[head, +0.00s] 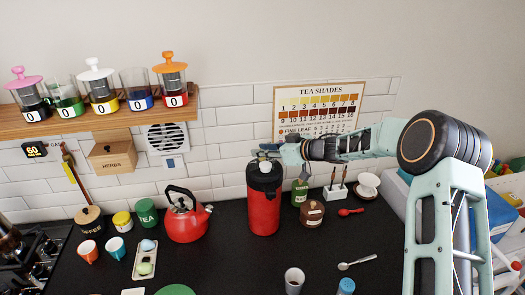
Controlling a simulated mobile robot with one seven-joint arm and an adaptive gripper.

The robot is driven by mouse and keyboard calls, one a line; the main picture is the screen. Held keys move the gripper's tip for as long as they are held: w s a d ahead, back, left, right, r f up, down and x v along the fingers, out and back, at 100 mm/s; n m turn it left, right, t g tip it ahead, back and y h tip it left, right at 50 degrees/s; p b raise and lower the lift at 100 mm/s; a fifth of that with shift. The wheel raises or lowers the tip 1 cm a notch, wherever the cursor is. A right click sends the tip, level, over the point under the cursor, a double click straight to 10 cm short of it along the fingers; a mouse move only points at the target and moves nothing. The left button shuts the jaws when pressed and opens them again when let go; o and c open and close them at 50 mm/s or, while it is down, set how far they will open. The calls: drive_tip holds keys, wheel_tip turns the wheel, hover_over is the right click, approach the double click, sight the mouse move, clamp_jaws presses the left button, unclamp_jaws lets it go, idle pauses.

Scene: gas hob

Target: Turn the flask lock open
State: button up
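The flask (264,207), a tall red cylinder with a black top (265,174), stands upright on the dark counter near the wall. My gripper (262,152) reaches in from the right, with its fingertips at or just above the flask's top. The fingers partly cover the top, so the lock cannot be made out. I cannot tell whether the fingers touch the flask or how far apart they are.
A red kettle (185,218) stands left of the flask. A green bottle (300,190) and brown pot (312,214) stand close on its right. A grey cup (294,281) is in front. A shelf (120,121) with jars hangs at upper left. Counter directly before the flask is clear.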

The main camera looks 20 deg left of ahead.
drive_tip(key=v, duration=1.2)
drive_tip(key=shift+r, duration=0.1)
